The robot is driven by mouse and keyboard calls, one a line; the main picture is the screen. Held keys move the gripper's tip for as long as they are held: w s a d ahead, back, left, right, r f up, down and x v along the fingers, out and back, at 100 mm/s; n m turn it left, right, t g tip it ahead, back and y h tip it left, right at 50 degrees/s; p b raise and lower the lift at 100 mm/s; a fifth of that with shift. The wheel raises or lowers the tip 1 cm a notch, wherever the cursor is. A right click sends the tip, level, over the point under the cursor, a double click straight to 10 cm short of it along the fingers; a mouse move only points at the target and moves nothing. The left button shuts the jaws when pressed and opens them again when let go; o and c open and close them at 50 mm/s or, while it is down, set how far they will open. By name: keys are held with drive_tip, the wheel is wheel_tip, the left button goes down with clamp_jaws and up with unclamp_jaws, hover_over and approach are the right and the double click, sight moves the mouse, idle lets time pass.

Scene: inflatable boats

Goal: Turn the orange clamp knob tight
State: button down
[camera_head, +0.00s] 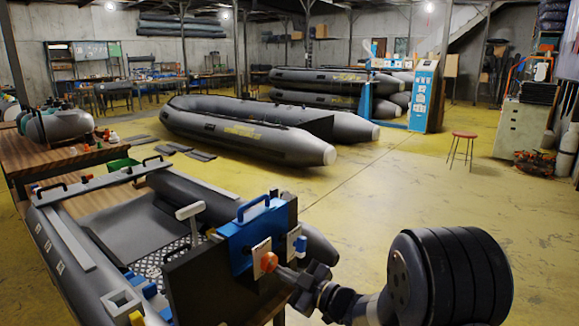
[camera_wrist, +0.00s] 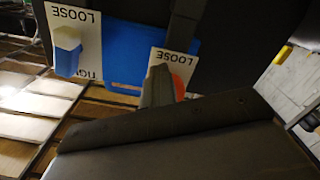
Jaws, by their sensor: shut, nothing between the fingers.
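The orange clamp knob (camera_head: 269,262) sits on a white plate on the blue clamp bracket (camera_head: 240,240), at the dark stern board of the near grey boat. My gripper (camera_head: 283,272) is just to the right of the knob, very close to it. In the wrist view the shut fingers (camera_wrist: 160,82) cover much of the orange knob (camera_wrist: 181,85); whether they touch it I cannot tell. The plate above it reads LOOSE, upside down. A second, blue knob (camera_wrist: 69,52) is on another LOOSE plate at left, also seen in the head view (camera_head: 300,245).
The near grey boat (camera_head: 65,245) fills the lower left. A wooden workbench (camera_head: 60,160) stands behind it. More grey boats (camera_head: 245,140) lie farther back. A red stool (camera_head: 463,137) and open yellow floor are at right.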

drive_tip(key=shift+s+a+r+b, duration=0.1)
drive_tip(key=shift+a+r+b, duration=0.05)
drive_tip(key=shift+b, duration=0.2)
idle(0.3)
drive_tip(key=v, duration=0.6)
drive_tip(key=shift+f+b, duration=0.4)
drive_tip(key=shift+f, duration=0.05)
drive_tip(key=shift+f, duration=0.15)
